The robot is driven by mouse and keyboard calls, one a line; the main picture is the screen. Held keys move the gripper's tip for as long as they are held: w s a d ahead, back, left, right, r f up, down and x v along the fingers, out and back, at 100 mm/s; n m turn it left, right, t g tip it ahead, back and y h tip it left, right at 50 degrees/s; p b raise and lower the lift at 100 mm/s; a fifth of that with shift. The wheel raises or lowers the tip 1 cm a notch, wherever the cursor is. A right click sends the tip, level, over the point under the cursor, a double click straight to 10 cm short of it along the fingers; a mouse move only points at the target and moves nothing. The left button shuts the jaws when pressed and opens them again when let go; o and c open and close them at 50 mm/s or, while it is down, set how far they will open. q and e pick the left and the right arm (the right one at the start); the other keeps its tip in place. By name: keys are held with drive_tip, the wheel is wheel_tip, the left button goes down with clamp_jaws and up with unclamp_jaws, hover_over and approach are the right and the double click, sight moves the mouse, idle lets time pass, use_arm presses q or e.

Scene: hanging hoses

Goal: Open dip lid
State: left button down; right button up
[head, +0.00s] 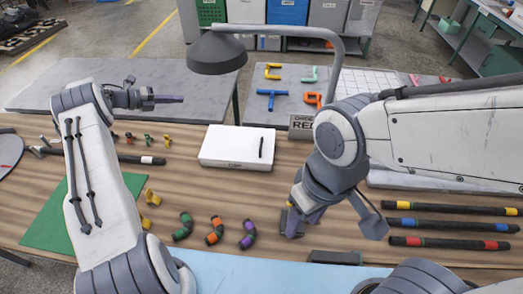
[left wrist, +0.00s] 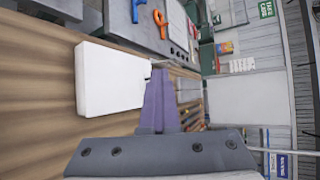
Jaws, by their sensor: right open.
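A white box (head: 225,148) with small dark lettering on its front stands on the wooden table, its flat white top closed. A short black bar (head: 262,147) lies on the right part of that top. The box also shows in the left wrist view (left wrist: 108,80). My left gripper (head: 168,99) is above the table, left of and behind the box, pointing right. Its purple fingers (left wrist: 160,105) look together, with nothing seen between them. My right gripper (head: 291,222) is open, low over the table, right of and in front of the box, and partly hidden by its own wrist.
Curved hose pieces (head: 216,231) lie in front of the box. Straight dark hoses (head: 450,226) lie at the right. A grey lamp (head: 215,54) overhangs the back. Coloured hooks (head: 272,98) lie on the rear grey table. A green mat (head: 50,225) is at the left.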

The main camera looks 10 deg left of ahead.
use_arm(q)
drive_tip(key=a+b, duration=0.1)
drive_tip(key=b, duration=0.1)
drive_tip(key=a+b, duration=0.1)
drive_tip(key=b, duration=0.1)
drive_tip(key=a+h+b, duration=0.1)
drive_tip(key=b, duration=0.2)
drive_tip(key=shift+f+n, duration=0.3)
drive_tip(key=shift+f, duration=0.05)
drive_tip(key=c, duration=1.5)
unclamp_jaws()
drive_tip(key=o, duration=1.5)
drive_tip(key=b+v, duration=0.2)
drive_tip(key=v, duration=0.5)
